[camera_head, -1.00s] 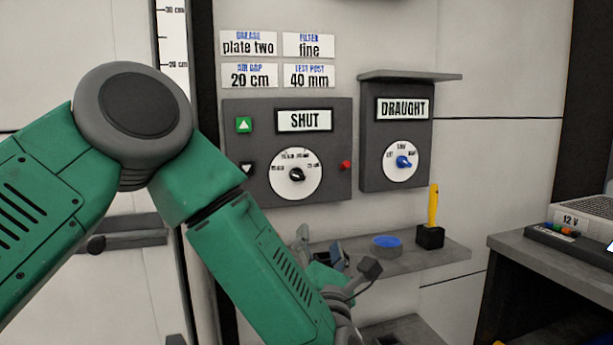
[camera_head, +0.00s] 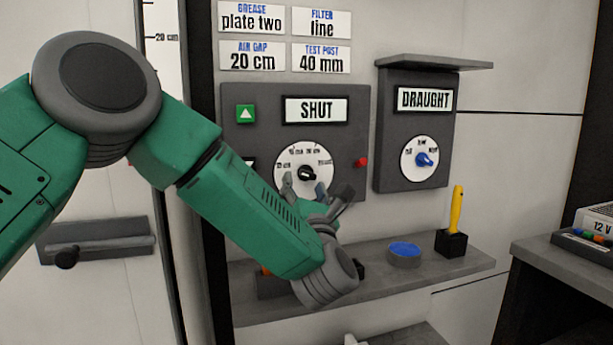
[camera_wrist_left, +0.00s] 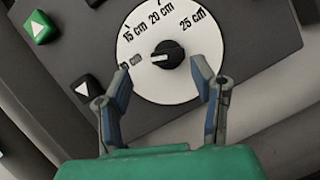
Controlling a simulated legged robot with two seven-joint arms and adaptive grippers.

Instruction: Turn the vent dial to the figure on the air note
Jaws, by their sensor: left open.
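The vent dial (camera_head: 298,186) is a white disc with a black knob (camera_head: 307,173) on a grey panel under a SHUT sign (camera_head: 316,110). In the left wrist view the dial (camera_wrist_left: 150,84) reads 15, 20 and 25 cm, plus a partly covered figure at left. A pale mark on the knob (camera_wrist_left: 168,55) faces that left figure. The air gap note (camera_head: 252,56) reads 20 cm. My left gripper (camera_head: 316,190) is open and empty in front of the dial's lower part. In the wrist view its fingers (camera_wrist_left: 164,78) straddle the lower dial, short of the knob.
A red button (camera_head: 361,162) sits right of the dial. The DRAUGHT panel (camera_head: 412,112) has a blue-knobbed dial. Below, a grey shelf (camera_head: 440,262) bears a blue-topped round tin (camera_head: 405,253) and a yellow-handled tool (camera_head: 457,208) in a black holder.

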